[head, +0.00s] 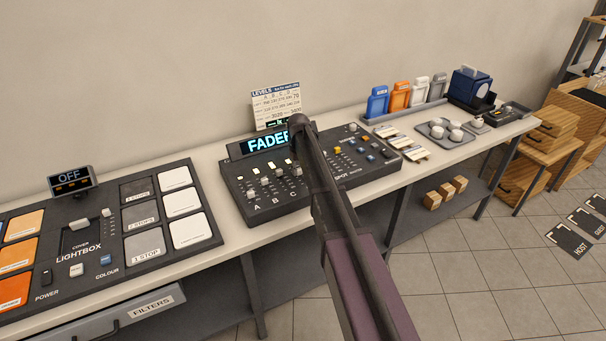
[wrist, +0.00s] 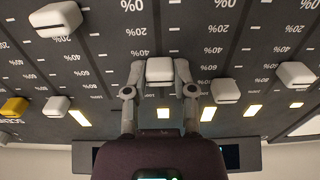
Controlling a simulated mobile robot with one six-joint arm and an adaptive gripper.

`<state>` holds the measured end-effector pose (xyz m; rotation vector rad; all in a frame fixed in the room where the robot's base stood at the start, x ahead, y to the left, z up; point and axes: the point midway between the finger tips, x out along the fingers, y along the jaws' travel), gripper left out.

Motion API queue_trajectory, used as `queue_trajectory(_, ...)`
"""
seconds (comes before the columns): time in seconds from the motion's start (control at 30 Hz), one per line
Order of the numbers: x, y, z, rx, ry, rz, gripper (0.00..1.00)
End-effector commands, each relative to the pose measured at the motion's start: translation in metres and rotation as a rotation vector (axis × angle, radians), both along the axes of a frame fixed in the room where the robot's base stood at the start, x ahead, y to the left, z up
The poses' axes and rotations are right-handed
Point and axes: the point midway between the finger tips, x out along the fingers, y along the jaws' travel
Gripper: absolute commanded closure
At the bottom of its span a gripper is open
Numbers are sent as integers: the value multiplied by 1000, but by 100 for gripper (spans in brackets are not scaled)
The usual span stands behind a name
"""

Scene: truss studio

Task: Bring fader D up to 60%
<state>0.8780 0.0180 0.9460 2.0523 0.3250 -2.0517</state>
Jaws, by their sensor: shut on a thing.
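The dark console (head: 236,192) stands on the bench, with fader letters A, B and C readable along its front. My arm crosses the console and hides the D area in the head view. In the wrist view my gripper (wrist: 159,82) has both fingers closed around a white fader cap (wrist: 159,68). Its letter is out of view, and its exact level is hard to read. The scale there runs from 0% at the top of the picture towards 100% near the display side. The display (head: 265,143) reads "FADER", with the rest hidden.
Other white caps flank the held one, at right (wrist: 226,90) and left (wrist: 57,106). A yellow cap (wrist: 14,106) is farther left. A levels card (head: 275,105) stands behind the console. The lightbox panel (head: 108,262) lies to the left, and a grey tray (head: 443,133) to the right.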

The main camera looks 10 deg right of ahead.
Motion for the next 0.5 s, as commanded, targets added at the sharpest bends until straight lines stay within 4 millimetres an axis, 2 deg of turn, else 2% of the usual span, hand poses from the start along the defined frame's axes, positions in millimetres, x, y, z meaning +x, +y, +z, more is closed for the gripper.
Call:
queue_trajectory(0.27,1,0,0,-1,0,0,100)
queue_trajectory(0.3,1,0,0,-1,0,0,63)
queue_trajectory(0.4,1,0,0,-1,0,0,33)
queue_trajectory(0.5,1,0,0,-1,0,0,31)
